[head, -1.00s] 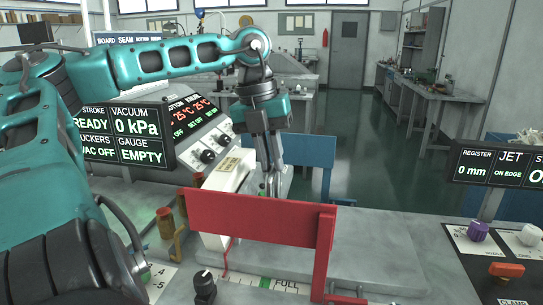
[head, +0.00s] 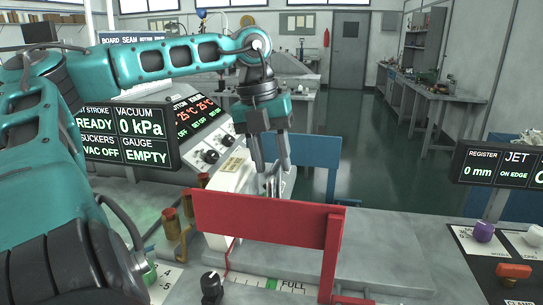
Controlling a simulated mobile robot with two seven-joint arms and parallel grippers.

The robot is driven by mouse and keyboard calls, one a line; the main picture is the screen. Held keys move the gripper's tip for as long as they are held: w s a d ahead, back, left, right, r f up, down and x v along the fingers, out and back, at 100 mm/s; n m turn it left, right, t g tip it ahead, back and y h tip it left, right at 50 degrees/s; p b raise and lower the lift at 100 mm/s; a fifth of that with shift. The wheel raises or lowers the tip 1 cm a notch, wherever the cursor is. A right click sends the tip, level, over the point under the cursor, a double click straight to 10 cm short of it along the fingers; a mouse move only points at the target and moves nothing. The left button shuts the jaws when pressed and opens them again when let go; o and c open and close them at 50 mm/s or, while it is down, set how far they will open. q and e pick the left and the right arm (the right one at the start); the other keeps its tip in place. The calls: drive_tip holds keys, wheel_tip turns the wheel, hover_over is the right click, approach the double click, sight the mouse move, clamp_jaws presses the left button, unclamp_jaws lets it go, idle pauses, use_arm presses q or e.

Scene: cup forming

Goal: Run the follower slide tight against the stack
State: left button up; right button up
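My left gripper (head: 270,168) hangs down behind the red plate (head: 264,220), with its two fingers apart. A small grey upright piece (head: 273,183) shows just below and between the fingertips; I cannot tell whether they touch it. A cream-white block (head: 230,172) with a label stands just left of the gripper, partly behind the red plate. It may be the follower slide, but I cannot tell for sure. No stack shows clearly; the space behind the red plate is hidden. My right gripper is out of view.
A blue plate (head: 316,160) stands behind the gripper. In front lie a scale marked FULL (head: 291,284) and a black knob (head: 212,285). A screen (head: 128,134) at left reads READY and gauge EMPTY. A register panel (head: 495,165) stands at right. The bench right of the red plate is clear.

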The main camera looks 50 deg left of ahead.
use_arm(q)
wheel_tip(320, 180, up, 13)
drive_tip(key=s+a+p, duration=0.1)
drive_tip(key=a, duration=0.1)
drive_tip(key=shift+s+f, duration=0.15)
drive_tip(key=shift+s, duration=0.15)
idle(0.7)
